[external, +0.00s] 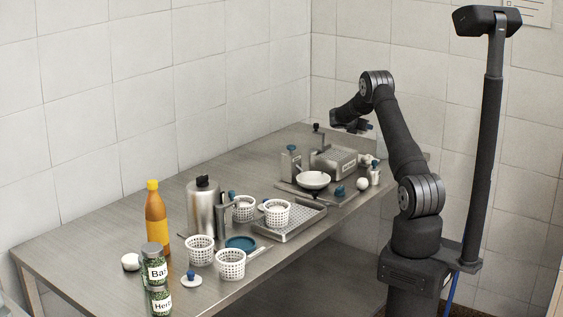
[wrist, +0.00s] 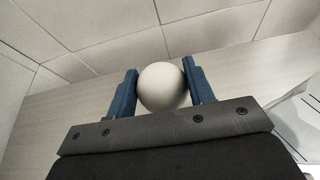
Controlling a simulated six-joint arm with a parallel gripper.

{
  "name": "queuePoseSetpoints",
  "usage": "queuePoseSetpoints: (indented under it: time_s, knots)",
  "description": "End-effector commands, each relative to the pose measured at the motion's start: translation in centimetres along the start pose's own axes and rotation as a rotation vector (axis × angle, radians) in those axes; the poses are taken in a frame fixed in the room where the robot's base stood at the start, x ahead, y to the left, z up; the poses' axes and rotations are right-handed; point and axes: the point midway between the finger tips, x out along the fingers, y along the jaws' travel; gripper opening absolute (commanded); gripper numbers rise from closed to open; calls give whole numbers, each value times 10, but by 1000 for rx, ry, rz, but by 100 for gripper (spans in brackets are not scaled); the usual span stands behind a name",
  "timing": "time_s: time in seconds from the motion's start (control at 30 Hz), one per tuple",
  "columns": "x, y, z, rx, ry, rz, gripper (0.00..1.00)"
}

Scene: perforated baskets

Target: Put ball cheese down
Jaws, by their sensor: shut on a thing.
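My gripper (wrist: 160,80) is shut on a pale, round ball cheese (wrist: 162,88), with one blue finger on each side of it in the wrist view. In the external view my gripper (external: 368,126) is raised above the far right end of the table, and the held ball is too small or hidden to make out. Another white ball (external: 362,184) rests near the right table edge, and a similar one (external: 131,261) lies at the left by the bottle.
White perforated baskets (external: 231,264) stand at the middle front of the metal table (external: 80,250). A perforated tray (external: 290,222), a white bowl (external: 313,180), a metal canister (external: 201,210), an orange bottle (external: 156,220) and herb jars (external: 155,270) stand around. The table's back left is clear.

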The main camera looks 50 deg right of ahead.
Motion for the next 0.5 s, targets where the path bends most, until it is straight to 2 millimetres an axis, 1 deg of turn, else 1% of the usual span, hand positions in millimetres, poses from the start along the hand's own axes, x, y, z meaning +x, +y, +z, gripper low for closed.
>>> queuePoseSetpoints:
  time_s: [0.03, 0.17, 0.27, 0.33, 0.5]
  knots:
    - [0, 9, -6, 0, 0, 1, 21]
    - [0, 20, -12, 0, 0, 1, 21]
    - [2, 22, -16, 0, 0, -1, 21]
    - [4, 22, -22, -1, 1, -1, 21]
    - [13, 21, -45, -2, 1, -1, 21]
